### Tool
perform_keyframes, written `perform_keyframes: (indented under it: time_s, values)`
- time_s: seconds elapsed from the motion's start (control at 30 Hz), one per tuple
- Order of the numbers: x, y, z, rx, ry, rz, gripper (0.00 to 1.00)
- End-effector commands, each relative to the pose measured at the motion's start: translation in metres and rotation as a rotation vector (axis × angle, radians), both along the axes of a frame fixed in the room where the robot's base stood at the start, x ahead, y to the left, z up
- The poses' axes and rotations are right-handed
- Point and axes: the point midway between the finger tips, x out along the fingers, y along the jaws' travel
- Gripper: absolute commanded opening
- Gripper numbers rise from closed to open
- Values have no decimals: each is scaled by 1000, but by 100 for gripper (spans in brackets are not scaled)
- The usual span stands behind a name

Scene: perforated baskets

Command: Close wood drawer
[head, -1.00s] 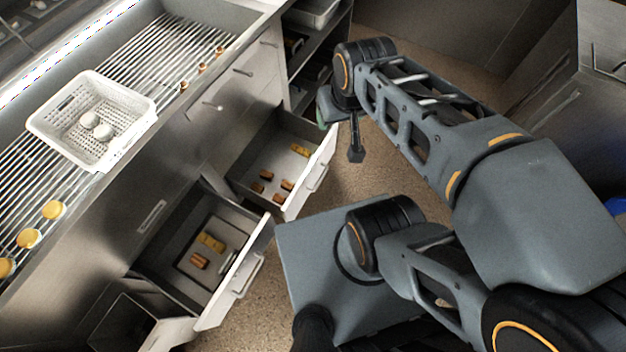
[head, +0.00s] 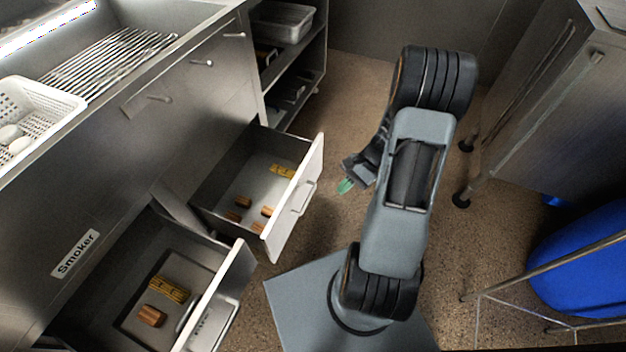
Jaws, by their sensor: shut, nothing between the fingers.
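Two drawers are pulled open from the steel cabinet under the grill. The farther drawer (head: 300,203) holds several brown wood-like pieces (head: 243,201) and a yellow label or bar (head: 283,171). The nearer drawer (head: 225,290) holds a brown piece (head: 152,316) and a yellow lettered piece (head: 168,289) on a dark tray. I cannot read which one is the wood drawer. My gripper (head: 346,186) is shut and empty, over the floor to the right of the farther drawer's front, apart from its handle (head: 305,197). My arm hides part of the gripper.
A white perforated basket (head: 62,103) with white round items stands on the grill at left. Open shelves (head: 292,75) stand beyond the drawers. A steel table's legs (head: 464,190) and a blue bin (head: 585,262) are at right. Floor between is clear.

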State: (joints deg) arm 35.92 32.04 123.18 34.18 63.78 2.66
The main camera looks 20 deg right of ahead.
Motion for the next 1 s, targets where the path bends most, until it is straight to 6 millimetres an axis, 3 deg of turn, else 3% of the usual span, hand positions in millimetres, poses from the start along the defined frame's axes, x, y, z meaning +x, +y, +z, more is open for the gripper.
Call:
perform_keyframes:
  time_s: [0.03, 0.1, 0.2, 0.33, 0.4, 0.5, 0.63, 0.77, 1.0]
  values:
    - [4, -6, -52, 90, 46, -115, 0]
    - [13, -12, -90, 210, 90, -271, 0]
    - [29, -24, -137, 377, 130, -488, 0]
    - [54, -44, -178, 580, 138, -741, 0]
    - [70, -56, -181, 674, 116, -844, 0]
    - [94, -73, -165, 761, 59, -927, 0]
    - [110, -86, -150, 836, 11, -981, 0]
    - [117, -81, -145, 875, 13, -988, 0]
    - [144, -52, -147, 873, 19, -985, 0]
